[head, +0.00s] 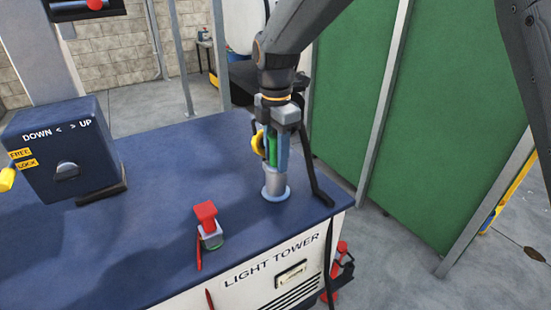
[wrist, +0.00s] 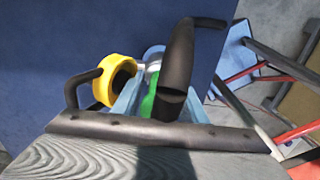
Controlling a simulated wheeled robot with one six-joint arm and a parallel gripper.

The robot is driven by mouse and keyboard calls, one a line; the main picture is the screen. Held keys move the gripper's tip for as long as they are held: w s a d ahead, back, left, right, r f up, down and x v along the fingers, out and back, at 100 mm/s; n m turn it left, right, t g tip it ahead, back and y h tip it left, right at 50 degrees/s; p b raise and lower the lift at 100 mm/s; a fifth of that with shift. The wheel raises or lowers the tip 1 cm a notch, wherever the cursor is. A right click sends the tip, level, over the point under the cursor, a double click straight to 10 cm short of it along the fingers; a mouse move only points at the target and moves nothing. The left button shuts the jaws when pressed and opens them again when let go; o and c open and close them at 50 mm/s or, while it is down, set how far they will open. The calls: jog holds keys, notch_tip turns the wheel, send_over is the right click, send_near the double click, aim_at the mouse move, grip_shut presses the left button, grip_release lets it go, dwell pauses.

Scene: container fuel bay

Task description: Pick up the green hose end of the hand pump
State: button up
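The green hose end (head: 272,150) stands upright at the right end of the blue cabinet top, above a pale round collar (head: 275,192). My gripper (head: 276,152) points down over it, its fingers around the green part; whether they press on it I cannot tell. In the wrist view a strip of the green hose end (wrist: 148,100) shows between pale blue surfaces, partly hidden by the black hose (wrist: 178,65). That hose (head: 314,170) drops over the cabinet's right edge towards a red and dark device (head: 341,262), perhaps the hand pump.
A yellow ring (head: 258,143) sits close left of my gripper. A red-topped grey fitting (head: 207,222) stands near the cabinet's front edge. A dark blue control box (head: 62,150) stands at left. Green panels (head: 435,110) rise at right. The middle of the cabinet top is clear.

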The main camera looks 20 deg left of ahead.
aim_at(276, 134)
jog(key=shift+c, duration=1.1)
notch_tip(276, 134, up, 10)
jog(key=b, duration=0.3)
